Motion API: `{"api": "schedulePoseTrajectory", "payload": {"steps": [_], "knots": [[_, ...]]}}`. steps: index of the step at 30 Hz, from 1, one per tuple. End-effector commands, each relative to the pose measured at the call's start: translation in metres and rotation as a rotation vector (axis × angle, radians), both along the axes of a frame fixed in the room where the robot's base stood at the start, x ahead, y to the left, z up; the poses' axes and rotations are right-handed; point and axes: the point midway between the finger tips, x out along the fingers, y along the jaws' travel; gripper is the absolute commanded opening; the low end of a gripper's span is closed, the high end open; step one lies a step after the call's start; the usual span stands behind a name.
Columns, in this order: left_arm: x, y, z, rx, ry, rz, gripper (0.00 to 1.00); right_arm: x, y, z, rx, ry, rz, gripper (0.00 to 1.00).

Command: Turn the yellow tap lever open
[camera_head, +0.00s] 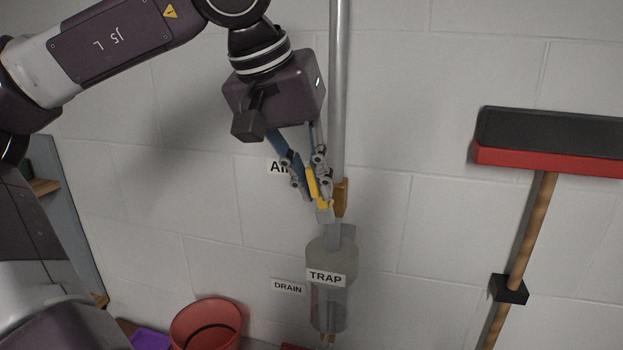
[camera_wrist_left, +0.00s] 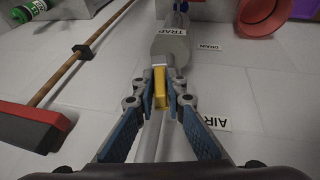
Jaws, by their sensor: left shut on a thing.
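The yellow tap lever (camera_head: 313,184) is on the vertical grey pipe (camera_head: 338,90), just above the clear trap bowl (camera_head: 327,300) labelled TRAP. My left gripper (camera_head: 322,202) comes down from above and is shut on the lever. In the left wrist view the lever (camera_wrist_left: 160,90) lies between the two fingertips (camera_wrist_left: 159,97), in line with the pipe behind it. The brass-coloured valve part (camera_head: 341,197) shows just right of the fingers in the head view. The fingers hide part of the lever. My right gripper is not in view.
An AIR label (camera_wrist_left: 218,124) and a DRAIN label (camera_head: 288,287) are on the white block wall. A red bucket (camera_head: 206,322) stands low at left. A broom with a red head (camera_head: 550,158) hangs at right. The wall between pipe and broom is clear.

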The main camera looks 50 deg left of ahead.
Motion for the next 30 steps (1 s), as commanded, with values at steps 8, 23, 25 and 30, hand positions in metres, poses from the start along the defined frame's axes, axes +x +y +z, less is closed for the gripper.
{"api": "schedulePoseTrajectory", "payload": {"steps": [8,23,25,30], "knots": [[0.0007,-0.0015,0.0006,0.04,0.024,-0.001,0.0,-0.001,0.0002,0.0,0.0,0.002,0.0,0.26],[0.0006,-0.0013,0.0007,0.043,0.026,-0.001,0.24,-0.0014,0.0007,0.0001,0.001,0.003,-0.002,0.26],[0.0006,-0.0013,0.0007,0.043,0.026,-0.001,0.26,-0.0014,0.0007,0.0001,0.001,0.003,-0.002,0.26],[0.0006,-0.0011,0.0007,0.042,0.026,0.0,0.26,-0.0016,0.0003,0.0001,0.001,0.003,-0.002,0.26]]}}
